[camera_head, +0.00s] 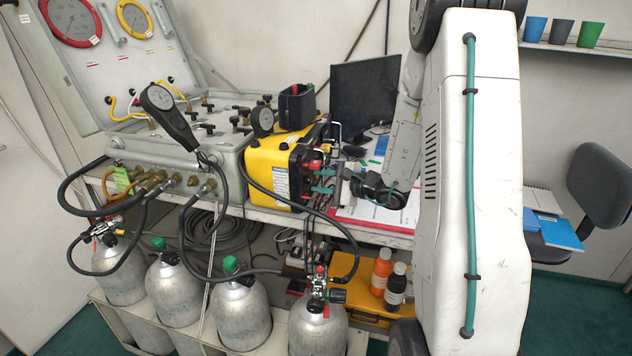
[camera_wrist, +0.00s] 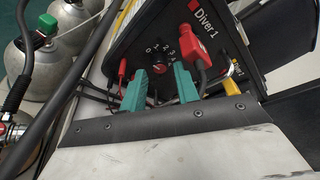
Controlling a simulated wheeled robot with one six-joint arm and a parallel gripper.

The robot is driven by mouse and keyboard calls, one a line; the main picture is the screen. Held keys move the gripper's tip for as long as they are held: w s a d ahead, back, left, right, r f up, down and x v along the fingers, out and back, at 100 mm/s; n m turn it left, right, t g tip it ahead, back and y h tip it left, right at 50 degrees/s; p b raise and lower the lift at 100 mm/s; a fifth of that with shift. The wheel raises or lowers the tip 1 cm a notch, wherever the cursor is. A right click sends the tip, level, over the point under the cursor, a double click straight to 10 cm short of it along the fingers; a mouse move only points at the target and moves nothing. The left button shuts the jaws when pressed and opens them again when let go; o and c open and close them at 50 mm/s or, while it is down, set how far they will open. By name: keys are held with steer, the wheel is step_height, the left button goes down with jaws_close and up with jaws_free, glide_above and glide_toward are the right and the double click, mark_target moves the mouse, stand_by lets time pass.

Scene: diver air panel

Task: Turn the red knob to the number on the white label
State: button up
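The red knob (camera_wrist: 159,69) is small and round on the black panel in the wrist view. White digits, 2 and 3 among them, stand around it under the word "Diver1". My gripper (camera_wrist: 160,78) has two teal fingers spread apart, with the knob seen in the gap between the tips. I cannot tell whether either fingertip touches it. In the head view my gripper (camera_head: 314,181) is at the right end of the yellow box (camera_head: 268,163), and the knob cannot be made out there. I cannot pick out the white label with the number for certain.
A large red plug (camera_wrist: 197,41) with a black cable sits right of the knob, close to the right finger. A thin red plug (camera_wrist: 122,68) is at the left. Black hoses (camera_head: 250,175) hang before the box. A dark monitor (camera_head: 365,95) stands behind.

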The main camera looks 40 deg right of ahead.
steer(key=shift+x, duration=1.05)
jaws_close()
steer(key=m+g+y, duration=0.1)
steer(key=m+g, duration=0.1)
steer(key=m, duration=0.1)
steer(key=shift+d+r+m, duration=0.1)
steer(key=shift+d+m, duration=0.05)
steer(key=shift+m, duration=0.25)
steer(key=m+y, duration=0.1)
steer(key=m, duration=0.1)
steer(key=m+g, duration=0.1)
steer(key=m, duration=0.1)
steer(key=shift+w+d+g+y, duration=0.15)
steer(key=shift+g+y, duration=0.15)
steer(key=shift+y, duration=0.1)
steer(key=m+y, duration=0.1)
steer(key=m, duration=0.1)
steer(key=m+g+y, duration=0.1)
steer(key=m, duration=0.2)
steer(key=m+y, duration=0.2)
steer(key=shift+w+d+m+g, duration=0.25)
steer(key=shift+m+g, duration=0.05)
steer(key=shift+m, duration=0.1)
